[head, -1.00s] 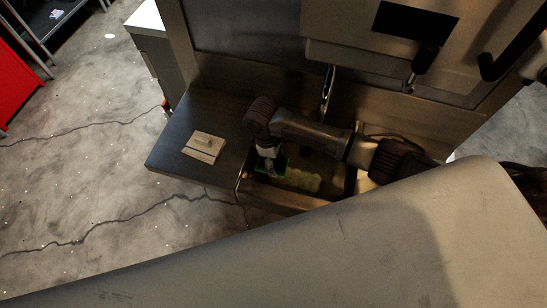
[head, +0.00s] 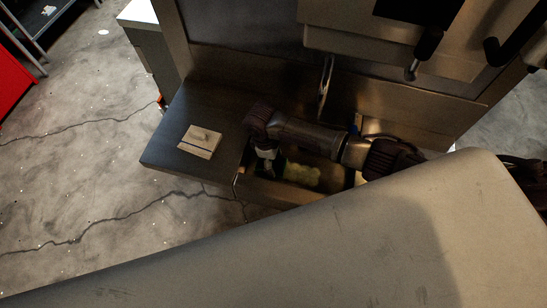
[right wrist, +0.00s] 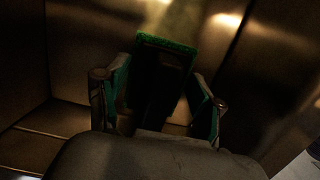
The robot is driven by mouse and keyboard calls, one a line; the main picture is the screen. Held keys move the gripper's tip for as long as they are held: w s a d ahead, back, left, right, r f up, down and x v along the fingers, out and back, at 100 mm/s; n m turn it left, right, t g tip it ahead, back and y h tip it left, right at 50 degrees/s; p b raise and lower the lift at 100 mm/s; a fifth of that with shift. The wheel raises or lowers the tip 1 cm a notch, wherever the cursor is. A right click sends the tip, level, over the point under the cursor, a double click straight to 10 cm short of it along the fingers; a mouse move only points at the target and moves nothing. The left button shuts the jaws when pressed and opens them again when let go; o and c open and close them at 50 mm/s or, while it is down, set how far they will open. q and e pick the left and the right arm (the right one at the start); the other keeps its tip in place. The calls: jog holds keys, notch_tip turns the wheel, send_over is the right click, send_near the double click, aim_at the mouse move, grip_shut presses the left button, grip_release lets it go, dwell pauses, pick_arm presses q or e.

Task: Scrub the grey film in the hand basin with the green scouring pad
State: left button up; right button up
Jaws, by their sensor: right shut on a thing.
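The hand basin (head: 251,191) is a metal trough sunk at the right of the dark counter. A pale, greenish-grey film patch (head: 303,175) lies inside it. My right gripper (head: 268,166) reaches down into the basin's left part, just left of the patch. In the right wrist view, my right gripper (right wrist: 160,80) is shut on the green scouring pad (right wrist: 168,43), whose green edge shows beyond the fingers. In the head view the pad is mostly dark and hidden by the gripper. Whether it touches the basin floor I cannot tell. My left gripper is not in view.
A tap (head: 326,85) rises at the back of the basin. A small pale block or folded cloth with a dark stripe (head: 200,141) lies on the counter (head: 170,152) to the left. The metal basin walls (right wrist: 75,50) stand close around the right gripper.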

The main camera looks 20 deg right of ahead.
jog(key=shift+f, duration=0.65)
dwell(0.4)
jog(key=o, duration=0.8)
jog(key=shift+r+p, duration=0.35)
jog(key=shift+p, duration=0.05)
jog(key=c, duration=1)
jog(key=shift+c, duration=0.2)
jog(key=shift+d, duration=0.1)
